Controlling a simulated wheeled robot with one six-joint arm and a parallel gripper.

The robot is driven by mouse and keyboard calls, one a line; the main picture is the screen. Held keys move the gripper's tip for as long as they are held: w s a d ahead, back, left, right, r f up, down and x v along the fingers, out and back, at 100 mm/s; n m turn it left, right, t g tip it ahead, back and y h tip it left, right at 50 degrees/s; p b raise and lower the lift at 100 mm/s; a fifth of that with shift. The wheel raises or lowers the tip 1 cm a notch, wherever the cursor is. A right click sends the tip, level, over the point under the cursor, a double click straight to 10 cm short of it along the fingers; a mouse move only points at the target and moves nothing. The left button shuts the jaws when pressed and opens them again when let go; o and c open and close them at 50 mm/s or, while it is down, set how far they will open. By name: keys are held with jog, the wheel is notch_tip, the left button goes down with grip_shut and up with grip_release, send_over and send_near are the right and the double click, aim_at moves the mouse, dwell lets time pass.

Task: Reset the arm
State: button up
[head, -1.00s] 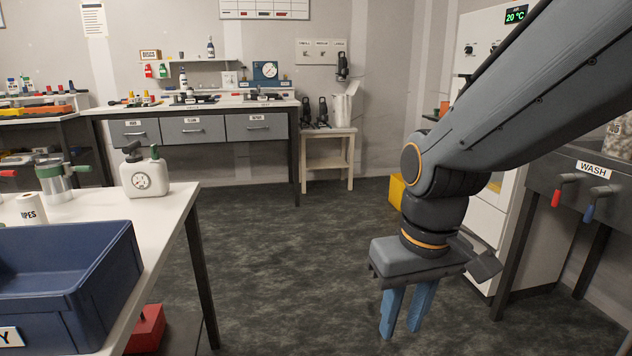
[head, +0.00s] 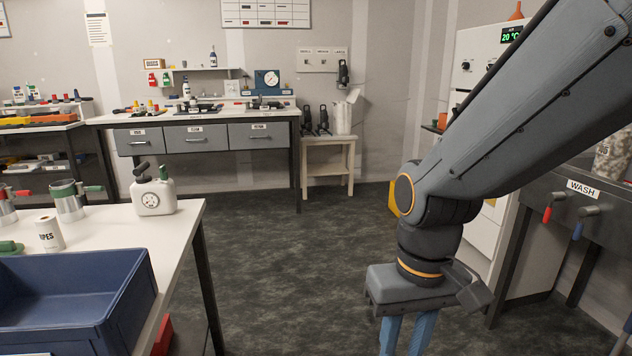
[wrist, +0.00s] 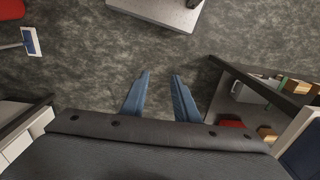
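My gripper (wrist: 161,76) points down over bare dark floor, with its two blue fingers apart and nothing between them. In the head view the gripper (head: 406,338) hangs at the lower right, its fingertips cut off by the bottom edge. My grey arm reaches in from the upper right, bent at the wrist joint. The gripper touches nothing that I can see.
A white-topped bench (head: 178,222) with a blue bin (head: 75,300) and a white canister (head: 153,197) stands left. The grey sink unit labelled WASH (head: 560,192) stands right. A drawer bench (head: 197,137) and small stool (head: 328,158) stand at the back. Floor between is clear.

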jog(key=d+r+m+p, duration=0.2)
jog(key=d+r+p, duration=0.4)
jog(key=p, duration=0.5)
jog(key=shift+s+d+r, duration=0.25)
jog(key=shift+s+r, duration=0.15)
jog(key=shift+r, duration=0.05)
